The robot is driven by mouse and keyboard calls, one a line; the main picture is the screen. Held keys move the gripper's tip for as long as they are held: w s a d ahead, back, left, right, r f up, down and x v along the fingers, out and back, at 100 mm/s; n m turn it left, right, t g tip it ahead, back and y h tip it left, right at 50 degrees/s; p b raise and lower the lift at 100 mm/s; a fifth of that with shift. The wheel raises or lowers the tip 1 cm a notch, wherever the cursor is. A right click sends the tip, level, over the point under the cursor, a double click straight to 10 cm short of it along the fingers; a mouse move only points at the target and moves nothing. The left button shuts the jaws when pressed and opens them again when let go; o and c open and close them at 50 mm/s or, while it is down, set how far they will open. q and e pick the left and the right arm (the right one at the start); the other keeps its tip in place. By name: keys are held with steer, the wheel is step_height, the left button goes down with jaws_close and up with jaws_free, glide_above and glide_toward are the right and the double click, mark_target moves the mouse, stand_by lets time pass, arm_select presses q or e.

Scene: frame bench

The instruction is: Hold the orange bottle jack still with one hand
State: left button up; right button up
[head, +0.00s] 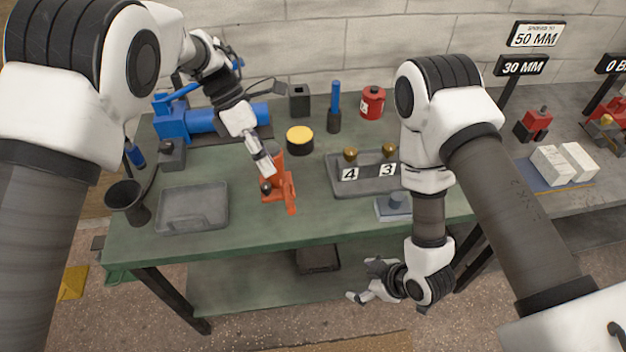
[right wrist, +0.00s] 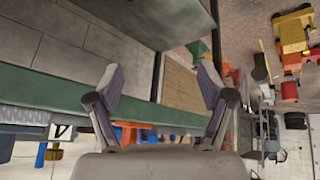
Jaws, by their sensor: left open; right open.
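The orange bottle jack (head: 286,190) stands upright on the green bench, left of the numbered tray. My left gripper (head: 268,166) is open, at the upper left of the jack, and partly covers it. I cannot tell whether its fingers touch the jack. My right gripper (head: 368,284) is open and empty in front of the bench, below the top's front edge. In the right wrist view its two spread fingers (right wrist: 158,85) show with nothing between them.
The green bench top (head: 240,235) carries a grey tray (head: 192,207), a blue vise (head: 215,118), a yellow-topped black tin (head: 300,140) and a numbered tray (head: 365,185) with brass pieces. A red can (head: 372,102) stands at the back. The front strip is clear.

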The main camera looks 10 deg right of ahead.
mark_target(280, 161)
steer(key=w+a+r+t+y, duration=0.1)
steer(key=w+a+r, duration=0.1)
steer(key=w+r, duration=0.1)
steer(key=w+a+r+n+t+y, duration=0.1)
steer(key=w+a+r+t+y, duration=0.1)
steer(key=w, duration=0.2)
steer(key=w+a+r+t+y, duration=0.2)
steer(key=w+a+r, duration=0.1)
steer(key=w, duration=0.1)
steer(key=shift+w+r, duration=0.1)
steer(key=shift+r, duration=0.2)
steer(key=w+a+r+m+t+y, duration=0.1)
steer(key=w+r+m+t+y, duration=0.1)
steer(key=w+r+m+t, duration=0.3)
steer(key=shift+n+g, duration=0.7)
steer(key=shift+n, duration=0.2)
steer(key=x, duration=0.8)
steer(key=r+x, duration=0.1)
steer(key=x, duration=0.3)
steer(key=shift+w, duration=0.1)
steer(key=shift+d, duration=0.1)
jaws_close()
